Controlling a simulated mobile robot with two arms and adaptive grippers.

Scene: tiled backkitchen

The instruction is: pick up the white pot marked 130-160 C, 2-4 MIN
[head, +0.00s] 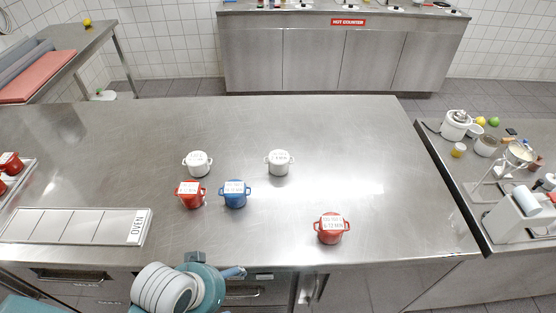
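Two white lidded pots with side handles stand upright on the steel table (350,120). One white pot (198,169) is at centre left, behind a red pot. The other white pot (279,168) stands apart to its right. Both have labels on top; the right one seems to end in "MIN", but the small print does not let me tell which is marked 130-160 C, 2-4 MIN. A teal and white part of my own arm shows at the bottom edge, in front of the table. No gripper fingertips of mine can be made out.
A red pot (190,201) and a blue pot (235,199) stand close together before the left white pot. Another red pot (330,234) is near the front edge. A tray marked OVEN (92,227) lies at left. The table's back and right are clear.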

